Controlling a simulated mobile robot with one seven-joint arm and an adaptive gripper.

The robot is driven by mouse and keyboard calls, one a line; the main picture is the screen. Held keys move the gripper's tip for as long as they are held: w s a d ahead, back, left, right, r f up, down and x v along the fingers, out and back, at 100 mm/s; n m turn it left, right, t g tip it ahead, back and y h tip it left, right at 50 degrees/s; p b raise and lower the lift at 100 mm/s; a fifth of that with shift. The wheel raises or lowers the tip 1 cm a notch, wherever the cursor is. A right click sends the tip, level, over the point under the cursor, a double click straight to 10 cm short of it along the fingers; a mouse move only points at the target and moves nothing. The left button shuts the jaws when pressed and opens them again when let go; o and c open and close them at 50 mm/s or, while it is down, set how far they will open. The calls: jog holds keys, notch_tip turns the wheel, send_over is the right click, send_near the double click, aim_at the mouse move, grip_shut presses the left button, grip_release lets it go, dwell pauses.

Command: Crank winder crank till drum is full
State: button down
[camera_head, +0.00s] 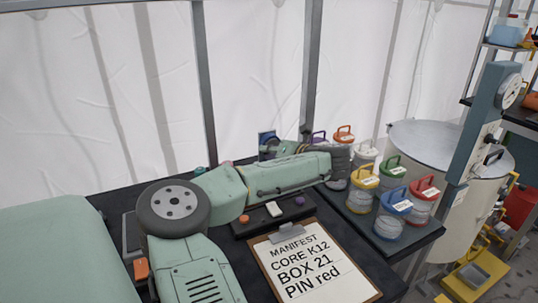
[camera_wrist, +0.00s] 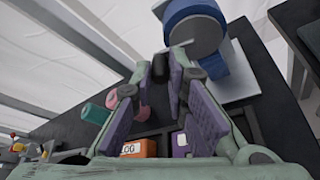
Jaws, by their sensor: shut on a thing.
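In the wrist view, my gripper (camera_wrist: 161,76) is closed around a dark upright crank handle (camera_wrist: 160,68), with its purple-padded fingers on either side. The winder's blue drum (camera_wrist: 196,24) is just beyond the fingertips at the top, partly cut off by the frame edge. A pale grey plate (camera_wrist: 238,78) lies beside the drum. How much is wound on the drum cannot be told. In the head view, my arm hides most of the winder and my fingertips; a small blue part (camera_head: 266,137) shows behind the arm.
A manifest clipboard (camera_head: 308,265) lies on the dark bench in front. Several canisters with coloured handles, one of them blue (camera_head: 394,210), stand at the right, near a large metal tank (camera_head: 440,145). In the wrist view, an orange log box (camera_wrist: 138,148) lies below the fingers.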

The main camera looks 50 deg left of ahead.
jog(key=shift+w+d+r+m+g+y, duration=0.1)
jog(key=shift+w+r+m+g+y, duration=0.3)
jog(key=shift+m, duration=0.65)
jog(key=shift+w+d+r+m+g+y, duration=0.15)
jog(key=shift+m+g+y, duration=0.3)
jog(key=shift+m, duration=0.55)
jog(key=shift+w+r+m+g+y, duration=0.35)
jog(key=shift+m+y, duration=0.1)
jog(key=shift+m, duration=0.6)
jog(key=c, duration=1.6)
grip_release()
jog(key=shift+o, duration=0.2)
jog(key=w+d+r, duration=0.1)
jog(key=d, duration=1.1)
jog(key=shift+w, duration=0.1)
